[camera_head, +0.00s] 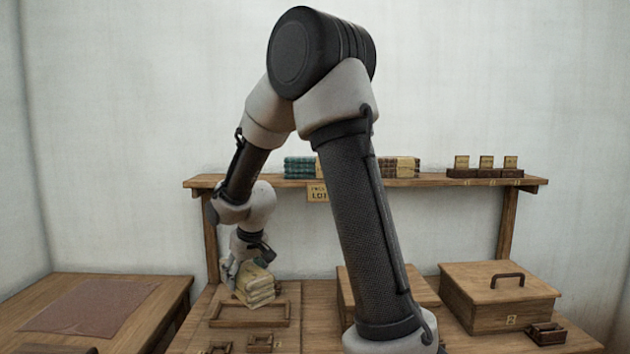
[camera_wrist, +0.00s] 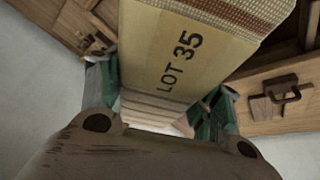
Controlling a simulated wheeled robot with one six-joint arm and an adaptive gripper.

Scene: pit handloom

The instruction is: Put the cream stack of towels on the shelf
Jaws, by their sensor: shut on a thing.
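The cream stack of towels (camera_head: 257,288) is at my gripper (camera_head: 243,270), over the back part of a wooden frame on the table. The stack looks tilted; I cannot tell whether it touches the frame. In the wrist view the stack (camera_wrist: 165,45) carries a tan band reading "LOT 35", and my gripper's green-padded fingers (camera_wrist: 165,88) are shut on it from both sides. The shelf (camera_head: 235,183) runs along the wall, above and behind the stack. It bears a teal stack (camera_head: 299,167) and a brown-and-cream stack (camera_head: 402,167); my arm hides the stretch between.
The wooden frame (camera_head: 223,323) lies on the table. A lidded box (camera_head: 510,300) stands right. A left table (camera_head: 160,315) bears a reddish mat (camera_head: 90,305). A dark holder (camera_head: 485,173) with three tags sits on the shelf's right. Shelf front hangs a sign (camera_head: 317,193).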

